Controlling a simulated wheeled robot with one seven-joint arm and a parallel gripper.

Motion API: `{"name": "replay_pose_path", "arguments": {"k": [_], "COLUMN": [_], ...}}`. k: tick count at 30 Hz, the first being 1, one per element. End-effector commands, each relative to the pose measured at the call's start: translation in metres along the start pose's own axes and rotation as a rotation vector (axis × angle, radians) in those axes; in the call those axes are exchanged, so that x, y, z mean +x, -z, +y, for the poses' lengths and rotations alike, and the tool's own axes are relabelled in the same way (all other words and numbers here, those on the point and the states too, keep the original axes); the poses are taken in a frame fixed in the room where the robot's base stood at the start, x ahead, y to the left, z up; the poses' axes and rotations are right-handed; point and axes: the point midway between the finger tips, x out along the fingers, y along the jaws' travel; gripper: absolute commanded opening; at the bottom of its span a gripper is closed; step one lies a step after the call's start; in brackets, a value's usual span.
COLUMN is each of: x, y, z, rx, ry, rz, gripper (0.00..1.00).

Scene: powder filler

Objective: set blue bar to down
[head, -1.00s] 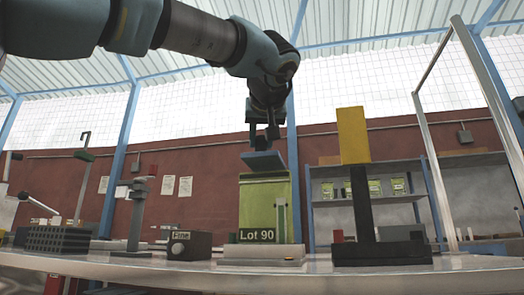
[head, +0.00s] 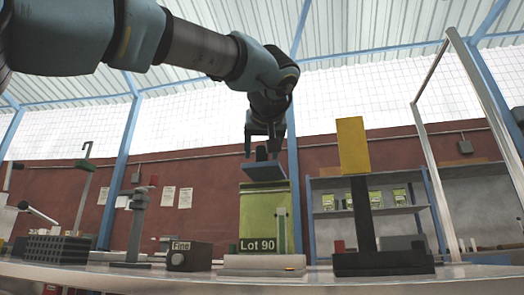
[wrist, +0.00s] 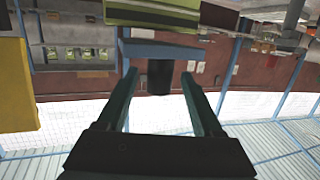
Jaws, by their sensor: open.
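The blue bar (head: 264,171) is a flat blue plate just above the green bag marked Lot 90 (head: 262,215). It looks slightly tilted in the head view. A short dark knob (head: 262,153) stands up from it. My gripper (head: 265,146) is open and points down over the bar. In the wrist view the blue bar (wrist: 165,49) lies beyond the fingertips, and the dark knob (wrist: 160,80) shows between the two fingers of my gripper (wrist: 161,76).
A dark stand with a yellow block (head: 353,145) rises to the right. A box marked Fine (head: 189,256) and a grey post (head: 137,225) stand to the left on the table. Shelves with green bags (head: 370,205) are behind.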

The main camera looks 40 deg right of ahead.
Motion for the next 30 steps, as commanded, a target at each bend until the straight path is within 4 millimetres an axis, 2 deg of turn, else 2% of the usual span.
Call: {"name": "replay_pose_path", "arguments": {"k": [5, 8, 21, 25, 30], "x": [-0.003, -0.012, -0.092, -0.103, -0.108], "y": [0.001, 0.001, 0.001, 0.001, 0.0], "z": [0.0, 0.0, 0.0, 0.0, 0.0], "rx": [0.0, 0.0, 0.0, 0.0, 0.0], "ry": [-0.001, -0.002, -0.001, 0.0, 0.0], "rz": [0.001, 0.001, 0.001, 0.0, 0.0], "gripper": [0.68, 0.68, 0.68, 0.68, 0.68]}}
